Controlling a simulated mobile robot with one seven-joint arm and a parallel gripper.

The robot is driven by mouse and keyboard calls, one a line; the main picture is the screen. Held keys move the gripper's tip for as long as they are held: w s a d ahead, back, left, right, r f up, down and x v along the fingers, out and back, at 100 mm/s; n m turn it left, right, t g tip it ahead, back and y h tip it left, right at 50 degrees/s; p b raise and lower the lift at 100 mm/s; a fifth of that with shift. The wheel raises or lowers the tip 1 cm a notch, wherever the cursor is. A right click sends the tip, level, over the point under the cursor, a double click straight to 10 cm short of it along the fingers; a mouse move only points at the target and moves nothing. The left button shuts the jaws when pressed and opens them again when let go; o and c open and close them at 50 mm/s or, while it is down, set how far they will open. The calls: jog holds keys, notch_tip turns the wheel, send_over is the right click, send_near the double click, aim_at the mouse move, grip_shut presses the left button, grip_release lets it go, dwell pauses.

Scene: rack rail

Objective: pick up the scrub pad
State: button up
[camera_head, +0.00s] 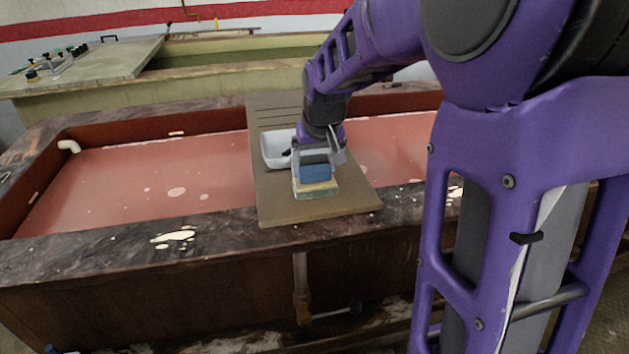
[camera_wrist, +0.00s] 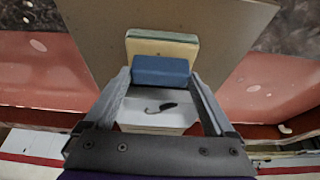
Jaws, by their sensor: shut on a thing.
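A blue block-shaped pad (camera_head: 315,172), which I take as the scrub pad, is between the fingers of my gripper (camera_head: 318,160). In the wrist view the blue pad (camera_wrist: 161,71) spans the gap between the two grey fingertips (camera_wrist: 161,77), and my gripper is shut on it. A yellow pad with a green layer (camera_head: 315,189) lies on the brown board beside the blue pad, on the side nearer the head camera. It also shows in the wrist view (camera_wrist: 162,48). Whether the blue pad touches the board is hidden.
The grooved brown board (camera_head: 275,208) bridges a trough of reddish liquid (camera_head: 160,178). A white tray (camera_head: 270,160) stands on the board just left of my gripper, with a small dark object (camera_wrist: 167,106) in it. The board's front right is clear.

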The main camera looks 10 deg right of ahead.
aim_at(315, 169)
notch_tip(315, 169, up, 10)
jog(key=p, duration=0.2)
dwell(0.3)
jog(key=o, duration=0.8)
jog(key=shift+c, duration=0.2)
jog(key=c, duration=0.5)
